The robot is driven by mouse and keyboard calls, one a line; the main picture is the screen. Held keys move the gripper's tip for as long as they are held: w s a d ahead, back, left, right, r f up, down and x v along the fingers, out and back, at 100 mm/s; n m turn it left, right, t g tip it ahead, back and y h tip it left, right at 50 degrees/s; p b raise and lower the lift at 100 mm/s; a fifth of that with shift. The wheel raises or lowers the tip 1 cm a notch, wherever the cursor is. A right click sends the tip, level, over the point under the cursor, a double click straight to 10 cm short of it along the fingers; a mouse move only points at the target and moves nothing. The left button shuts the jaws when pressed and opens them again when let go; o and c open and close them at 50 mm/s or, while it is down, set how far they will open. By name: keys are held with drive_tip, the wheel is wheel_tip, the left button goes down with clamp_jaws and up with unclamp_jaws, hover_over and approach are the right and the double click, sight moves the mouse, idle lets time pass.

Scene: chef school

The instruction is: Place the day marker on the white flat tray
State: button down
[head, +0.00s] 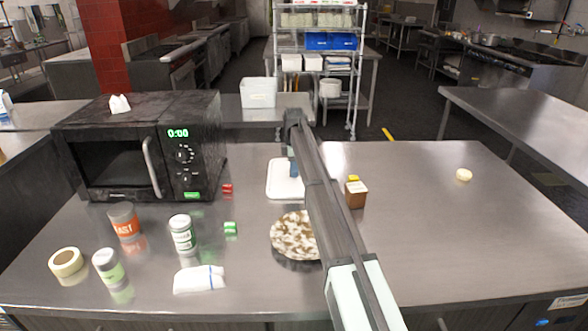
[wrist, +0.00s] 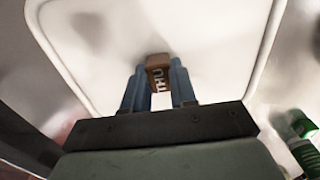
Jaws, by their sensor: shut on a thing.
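The day marker (wrist: 158,73) is a small brown block with white "THU" lettering, seen in the wrist view. My gripper (wrist: 158,84) is shut on it, with one blue finger on each side. The white flat tray (wrist: 215,35) fills most of the wrist view behind the marker, and its raised rim shows. In the head view the tray (head: 281,187) lies on the steel table, partly hidden by my arm. My gripper (head: 294,169) is over the tray there, and the marker is hidden. I cannot tell whether the marker touches the tray.
A brown-and-white speckled round plate (head: 291,237) lies in front of the tray. A brown box (head: 356,195) stands right of my arm. A black microwave (head: 140,148), several cans and a tape roll (head: 66,262) occupy the left. The table's right side is mostly clear.

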drive_tip(key=shift+f, duration=0.1)
drive_tip(key=c, duration=0.9)
unclamp_jaws()
wheel_tip(320, 180, up, 12)
